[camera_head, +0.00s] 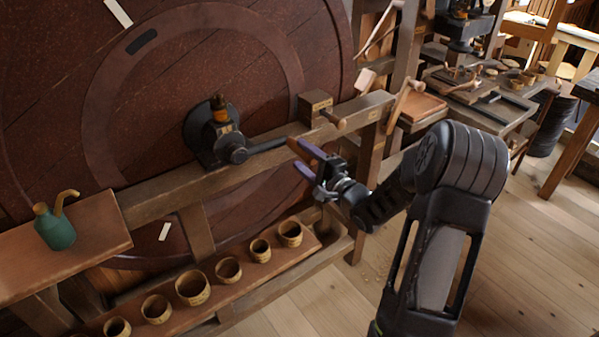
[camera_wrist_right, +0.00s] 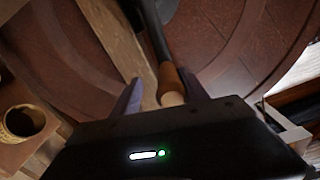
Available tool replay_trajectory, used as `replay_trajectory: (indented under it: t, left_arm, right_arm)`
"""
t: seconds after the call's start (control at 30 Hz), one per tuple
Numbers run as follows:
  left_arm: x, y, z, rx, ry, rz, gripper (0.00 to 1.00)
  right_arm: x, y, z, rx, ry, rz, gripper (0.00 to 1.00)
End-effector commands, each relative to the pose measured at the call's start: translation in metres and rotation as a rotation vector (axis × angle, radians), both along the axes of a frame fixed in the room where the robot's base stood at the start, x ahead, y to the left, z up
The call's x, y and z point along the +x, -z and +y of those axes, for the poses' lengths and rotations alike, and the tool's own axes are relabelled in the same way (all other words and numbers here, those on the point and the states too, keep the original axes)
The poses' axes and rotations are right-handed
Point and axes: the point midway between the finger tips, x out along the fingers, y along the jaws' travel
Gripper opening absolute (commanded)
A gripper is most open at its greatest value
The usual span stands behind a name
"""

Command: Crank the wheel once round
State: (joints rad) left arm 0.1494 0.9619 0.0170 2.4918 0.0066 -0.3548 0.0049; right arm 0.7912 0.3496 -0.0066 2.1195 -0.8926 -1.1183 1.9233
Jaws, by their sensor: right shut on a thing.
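The large dark red wheel (camera_head: 60,110) stands upright behind a wooden frame. Its dark metal hub (camera_head: 212,135) sits at the middle, over the frame's beam, and a dark crank arm (camera_head: 266,146) reaches right from it. My right gripper (camera_head: 304,160) is at the end of this arm. In the right wrist view, the crank's wooden handle (camera_wrist_right: 172,84) lies between the purple fingers of my right gripper (camera_wrist_right: 160,96), which is shut on it. In the head view the handle is mostly hidden by the fingers. My left gripper is in neither view.
A wooden block with a peg (camera_head: 318,108) sits on the beam (camera_head: 170,190) near my right gripper. A green oil can (camera_head: 54,230) stands on a ledge at left. Several small wooden cups (camera_head: 193,287) line the lower shelf. The floor (camera_head: 530,260) at right is clear.

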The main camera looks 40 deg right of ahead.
Motion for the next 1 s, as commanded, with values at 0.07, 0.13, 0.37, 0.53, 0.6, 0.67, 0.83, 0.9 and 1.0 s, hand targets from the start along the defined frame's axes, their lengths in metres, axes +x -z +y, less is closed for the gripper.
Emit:
replay_trajectory:
  t: [0.07, 0.13, 0.37, 0.53, 0.6, 0.67, 0.83, 0.9, 1.0]
  left_arm:
    - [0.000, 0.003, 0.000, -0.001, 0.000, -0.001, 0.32]
    - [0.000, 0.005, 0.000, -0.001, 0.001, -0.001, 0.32]
    - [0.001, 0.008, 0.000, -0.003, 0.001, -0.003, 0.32]
    - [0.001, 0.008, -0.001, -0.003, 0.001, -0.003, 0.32]
    - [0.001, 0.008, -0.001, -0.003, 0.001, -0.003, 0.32]
    - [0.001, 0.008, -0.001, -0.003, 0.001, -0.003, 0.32]
    - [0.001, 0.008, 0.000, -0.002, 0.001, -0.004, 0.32]
    - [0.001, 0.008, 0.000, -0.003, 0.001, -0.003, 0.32]
    - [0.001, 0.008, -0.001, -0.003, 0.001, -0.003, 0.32]
  right_arm:
    - [0.000, 0.015, 0.004, 0.061, -0.002, 0.009, 0.40]
    - [0.000, 0.022, 0.006, 0.110, -0.003, 0.008, 0.40]
    - [0.000, 0.037, 0.013, 0.231, -0.003, 0.003, 0.40]
    - [0.000, 0.040, 0.014, 0.268, -0.002, -0.002, 0.40]
    - [0.000, 0.040, 0.014, 0.273, -0.002, -0.003, 0.40]
    - [0.000, 0.040, 0.014, 0.274, -0.002, -0.004, 0.40]
    - [0.001, 0.037, 0.012, 0.270, 0.001, -0.009, 0.40]
    - [0.001, 0.036, 0.011, 0.268, 0.003, -0.012, 0.40]
    - [0.001, 0.034, 0.009, 0.265, 0.005, -0.015, 0.40]
